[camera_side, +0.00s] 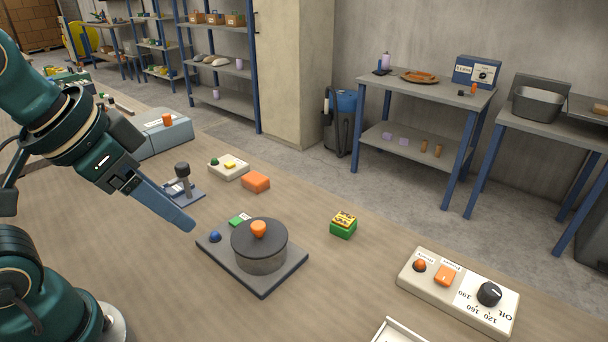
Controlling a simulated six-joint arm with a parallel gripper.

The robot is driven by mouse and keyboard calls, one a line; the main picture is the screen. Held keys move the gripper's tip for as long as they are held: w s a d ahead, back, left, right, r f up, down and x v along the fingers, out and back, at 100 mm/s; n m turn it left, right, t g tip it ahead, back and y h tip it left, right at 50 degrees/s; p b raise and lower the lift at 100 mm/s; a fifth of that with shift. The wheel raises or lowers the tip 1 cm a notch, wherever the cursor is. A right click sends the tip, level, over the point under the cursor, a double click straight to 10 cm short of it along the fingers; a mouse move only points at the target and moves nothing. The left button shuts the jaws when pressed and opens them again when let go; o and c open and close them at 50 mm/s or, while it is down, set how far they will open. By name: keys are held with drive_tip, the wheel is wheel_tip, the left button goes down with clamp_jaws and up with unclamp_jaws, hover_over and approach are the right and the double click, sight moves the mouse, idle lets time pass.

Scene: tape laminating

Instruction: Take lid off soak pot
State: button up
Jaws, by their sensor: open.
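The soak pot (262,262) is a dark grey round pot standing on a dark flat base plate (287,281) in the middle of the table. Its dark lid (244,236) sits on top, with an orange knob (258,229) at its centre. My gripper (190,226) is open and empty, to the left of the pot, with its grey-blue fingers pointing down and right. The fingertips are apart from the lid and knob. From this side the fingers overlap, so the gap between them is hidden.
A control box (457,291) with a dial is at front right. Table between them is clear.

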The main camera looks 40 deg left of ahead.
drive_tip(key=w+r+m+g, duration=0.1)
drive_tip(key=w+r, duration=0.1)
drive_tip(key=w, duration=0.3)
drive_tip(key=m+g, duration=0.1)
drive_tip(key=g, duration=0.3)
hover_over(258, 225)
wheel_tip(258, 225, down, 7)
drive_tip(key=shift+w+r, duration=0.15)
drive_tip(key=shift+f, duration=3)
clamp_jaws()
